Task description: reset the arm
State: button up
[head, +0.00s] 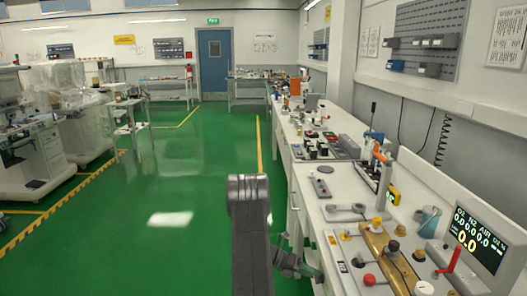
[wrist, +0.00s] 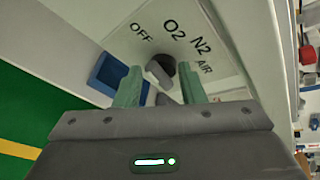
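My gripper (wrist: 160,80) shows in the wrist view with two green fingers spread apart and a clear gap between them. A dark selector knob (wrist: 160,67) lies ahead, between the fingers in the picture, with space on either side; I cannot tell how far off it is. The knob sits on a pale panel (wrist: 214,75) marked OFF, O2, N2 and AIR.
A long white workbench (head: 318,216) runs along the right, crowded with fittings, an orange-handled device (head: 383,185) and a gas display (head: 475,240). Anaesthesia carts (head: 40,150) stand far left. The green floor (head: 190,180) between is clear.

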jog(key=shift+s+r+m+t+b, duration=0.1)
jog(key=shift+s+m+t+b, duration=0.1)
jog(key=shift+m+t+b, duration=0.7)
